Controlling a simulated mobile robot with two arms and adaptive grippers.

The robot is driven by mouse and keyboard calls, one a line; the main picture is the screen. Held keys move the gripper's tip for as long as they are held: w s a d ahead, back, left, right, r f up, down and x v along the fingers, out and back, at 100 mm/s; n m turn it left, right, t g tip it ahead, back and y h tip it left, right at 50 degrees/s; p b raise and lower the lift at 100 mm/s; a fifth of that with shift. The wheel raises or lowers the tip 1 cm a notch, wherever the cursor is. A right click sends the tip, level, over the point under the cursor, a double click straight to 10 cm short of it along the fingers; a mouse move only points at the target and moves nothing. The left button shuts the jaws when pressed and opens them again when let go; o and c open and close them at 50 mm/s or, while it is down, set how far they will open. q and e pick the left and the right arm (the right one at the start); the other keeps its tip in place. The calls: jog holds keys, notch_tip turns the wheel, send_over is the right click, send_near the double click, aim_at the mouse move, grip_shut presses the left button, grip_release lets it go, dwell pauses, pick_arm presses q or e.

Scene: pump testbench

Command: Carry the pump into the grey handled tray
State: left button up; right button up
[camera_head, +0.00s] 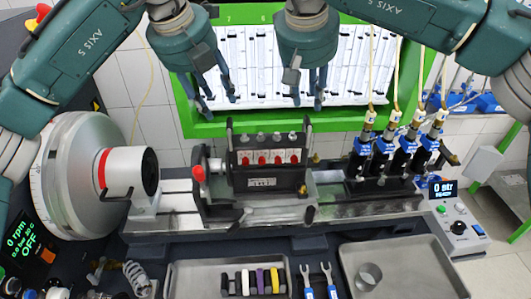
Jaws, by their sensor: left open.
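The pump (265,178) is a dark block with a row of red caps and pale fittings on top. It sits on the metal bench at the middle, between two upright dark bars. My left gripper (215,98) is open and empty, above and to the left of the pump, in front of the green-framed panel. My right gripper (308,95) hangs above the pump's right side with its fingers apart and nothing between them. Two grey trays lie at the front: the right tray (430,270) and the left tray (190,278). I cannot make out clear handles on either.
The right tray holds a small round cup (368,275). The left tray holds several coloured pieces (250,280). Two blue-handled wrenches (328,282) lie between the trays. A large round drive (85,175) stands left; several injectors (385,160) with hoses stand right, near a control box (455,215).

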aim_at(228, 121)
pick_arm(q)
jog(key=x, duration=1)
jog(key=shift+s+f, duration=0.15)
jog(key=shift+f, duration=0.15)
pick_arm(e)
jog(key=x, duration=1)
jog(key=shift+s+f, duration=0.15)
jog(key=shift+f, duration=0.15)
pick_arm(q)
jog(key=shift+d, duration=0.1)
jog(key=c, duration=0.8)
pick_arm(e)
grip_shut()
pick_arm(q)
grip_shut()
